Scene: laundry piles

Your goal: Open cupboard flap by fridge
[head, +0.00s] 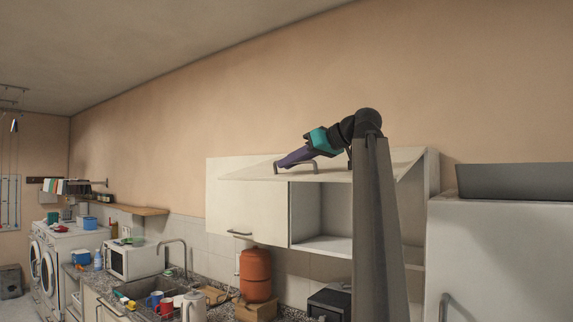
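The cupboard flap (345,174) is on the wall unit left of the white fridge (505,250). It is swung up and stands out nearly level, with its bar handle (316,167) on the upper face. The cupboard's inside (335,212) shows open below it, with a shelf and no objects that I can make out. My gripper (280,163), with purple fingers, is above the flap at its handle. Whether it touches the handle, and how far its fingers are apart, cannot be made out. My arm column hides part of the cupboard's right side.
A closed cupboard door (240,205) is left of the open compartment. Below are an orange canister (256,274), a sink (145,308), mugs and a microwave (132,259) on the counter. A grey box (515,181) lies on the fridge. The wall above the flap is bare.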

